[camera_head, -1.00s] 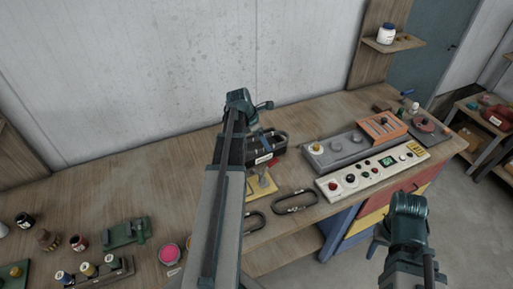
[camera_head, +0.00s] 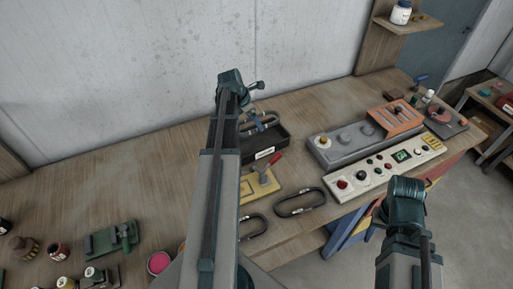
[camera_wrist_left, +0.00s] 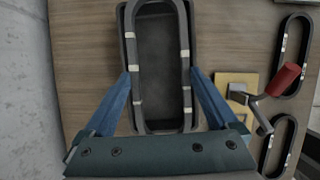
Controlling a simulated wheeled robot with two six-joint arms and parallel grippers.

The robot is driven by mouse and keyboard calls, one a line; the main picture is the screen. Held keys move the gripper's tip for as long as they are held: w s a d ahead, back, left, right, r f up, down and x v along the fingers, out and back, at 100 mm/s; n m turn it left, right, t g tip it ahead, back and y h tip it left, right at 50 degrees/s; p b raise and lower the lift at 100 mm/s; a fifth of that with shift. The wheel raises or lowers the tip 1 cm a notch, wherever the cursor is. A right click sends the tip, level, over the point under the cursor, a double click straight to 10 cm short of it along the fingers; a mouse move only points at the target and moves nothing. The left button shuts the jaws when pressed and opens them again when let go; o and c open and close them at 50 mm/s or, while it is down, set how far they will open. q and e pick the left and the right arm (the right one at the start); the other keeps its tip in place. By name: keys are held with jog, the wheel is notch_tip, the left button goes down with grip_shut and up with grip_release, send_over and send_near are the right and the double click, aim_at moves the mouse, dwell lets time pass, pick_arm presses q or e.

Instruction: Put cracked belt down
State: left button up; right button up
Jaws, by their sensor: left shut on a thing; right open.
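My left gripper (camera_head: 254,118) is shut on a black loop belt with pale bands (camera_wrist_left: 132,98), over the dark tray (camera_head: 277,149) with a white label. In the left wrist view its blue fingers (camera_wrist_left: 161,84) press on the belt's two long sides. The belt lines up with the tray (camera_wrist_left: 122,50) and looks within or just above its rim; I cannot tell whether it touches the floor. Small cracks are not visible. My right gripper (camera_head: 390,212) is open and empty in front of the bench; its fingers are mostly hidden.
Two more black belts (camera_head: 300,202) (camera_head: 252,226) lie on the bench right of and below the tray. A yellow plate with a red-handled lever (camera_head: 262,182) stands beside it. A control panel (camera_head: 385,168) is further right. Bare wood lies left of the tray.

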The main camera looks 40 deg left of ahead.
pick_arm(q)
jog(key=shift+w+a+f+b, duration=0.1)
jog(key=shift+f+b, duration=0.4)
jog(key=shift+f, duration=0.2)
jog(key=shift+w+a+f+b, duration=0.1)
jog(key=shift+f+b, duration=0.35)
jog(key=shift+f, duration=0.2)
jog(key=b, duration=0.6)
send_over(257, 145)
jog(key=s, duration=0.1)
jog(key=f, duration=0.6)
jog(key=shift+a+f, duration=0.15)
jog(key=shift+a, duration=0.1)
notch_tip(257, 145, down, 4)
jog(key=b, duration=0.4)
jog(key=o, duration=1)
jog(key=shift+o, duration=0.2)
